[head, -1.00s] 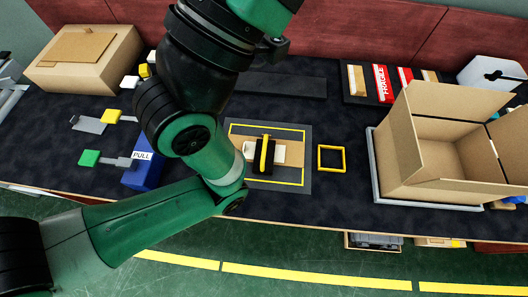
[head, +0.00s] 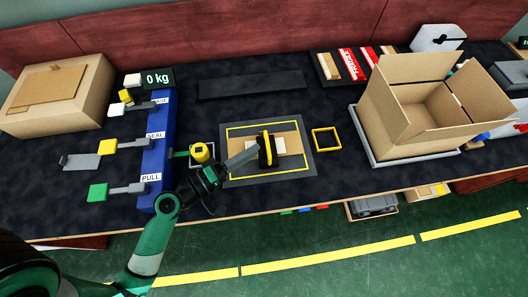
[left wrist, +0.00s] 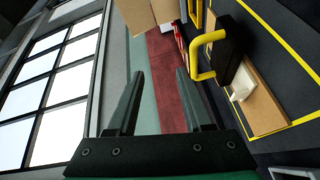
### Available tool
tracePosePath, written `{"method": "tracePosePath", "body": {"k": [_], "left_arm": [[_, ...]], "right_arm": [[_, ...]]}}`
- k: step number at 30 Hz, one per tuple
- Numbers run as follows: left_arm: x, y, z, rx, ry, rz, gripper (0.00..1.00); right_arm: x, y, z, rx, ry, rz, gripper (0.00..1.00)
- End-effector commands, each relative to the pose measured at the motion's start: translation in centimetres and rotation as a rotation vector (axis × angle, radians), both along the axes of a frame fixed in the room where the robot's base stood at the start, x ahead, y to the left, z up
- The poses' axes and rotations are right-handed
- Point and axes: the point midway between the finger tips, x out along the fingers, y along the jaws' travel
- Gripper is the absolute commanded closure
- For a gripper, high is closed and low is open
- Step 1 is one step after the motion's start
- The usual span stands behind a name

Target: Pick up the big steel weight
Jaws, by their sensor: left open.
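A black block with a yellow handle (head: 267,150) stands on a brown cardboard piece on the yellow-marked mat. It looks most like the steel weight, though its material is not clear. It also shows in the left wrist view (left wrist: 222,58), at the upper right. My left gripper (head: 246,157) is just left of the block in the head view, its grey fingers reaching towards it and overlapping. In the left wrist view the gripper (left wrist: 160,95) is open and empty. The yellow handle lies beyond and right of the right finger, not between the fingers. My right gripper is not in view.
A blue stand (head: 157,150) with levers and a 0 kg display (head: 158,78) is at left. A yellow-topped piece (head: 201,152) stands near my gripper. An empty yellow square frame (head: 326,139) lies right of the mat. An open carton (head: 415,125) sits further right.

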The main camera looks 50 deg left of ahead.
Motion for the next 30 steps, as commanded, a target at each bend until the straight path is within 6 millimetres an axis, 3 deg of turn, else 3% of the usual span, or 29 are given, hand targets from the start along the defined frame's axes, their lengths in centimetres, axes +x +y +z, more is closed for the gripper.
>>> {"method": "tracePosePath", "body": {"k": [1,3,8,11,18,26,30], "left_arm": [[-1.9,0.5,-2.0,-0.032,0.061,0.041,0.49],[-3.5,1.0,-3.6,-0.059,0.107,0.078,0.49],[-4.3,1.8,-4.2,-0.069,0.124,0.116,0.49],[-3.6,1.8,-4.3,-0.065,0.123,0.109,0.49],[0.9,1.7,-4.9,-0.064,0.121,0.107,0.49],[2.3,1.8,-5.2,-0.066,0.122,0.11,0.49],[4.2,1.7,-5.4,-0.063,0.121,0.107,0.49]], "right_arm": [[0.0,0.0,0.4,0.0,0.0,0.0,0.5],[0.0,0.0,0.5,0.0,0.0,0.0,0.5],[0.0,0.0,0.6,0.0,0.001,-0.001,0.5],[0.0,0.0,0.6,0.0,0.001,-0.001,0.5],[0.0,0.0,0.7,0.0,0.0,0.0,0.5],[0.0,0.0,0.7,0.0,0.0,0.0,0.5],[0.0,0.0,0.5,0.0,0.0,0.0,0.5]]}}
